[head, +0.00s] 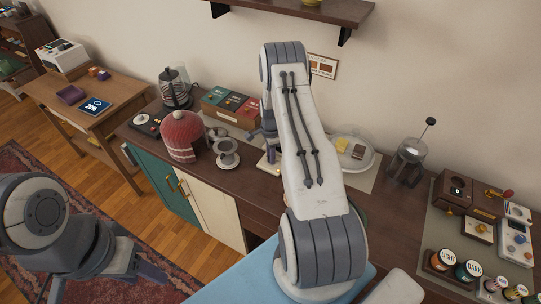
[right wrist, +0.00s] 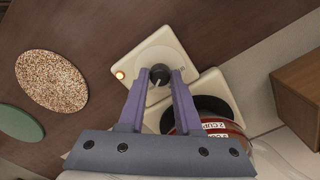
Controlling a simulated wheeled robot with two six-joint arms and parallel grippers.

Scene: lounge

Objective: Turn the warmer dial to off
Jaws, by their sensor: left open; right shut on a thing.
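The warmer (right wrist: 178,42) is a cream, square-cornered unit with a small lit orange lamp (right wrist: 120,75) at one corner. Its dark round dial (right wrist: 158,72) has a pale pointer mark. My right gripper (right wrist: 160,78) is shut on the dial, one purple finger on each side. In the head view a cream edge of the warmer (head: 266,166) shows beside my right arm, which hides most of that spot; the dial cannot be made out there. My left gripper (head: 128,268) is open and empty at the lower left, over the rug and away from the counter.
A speckled round mat (right wrist: 50,82) and a green disc (right wrist: 18,122) lie to the left. In the head view, a red knitted cover (head: 181,136) and a French press (head: 408,160) stand on the counter.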

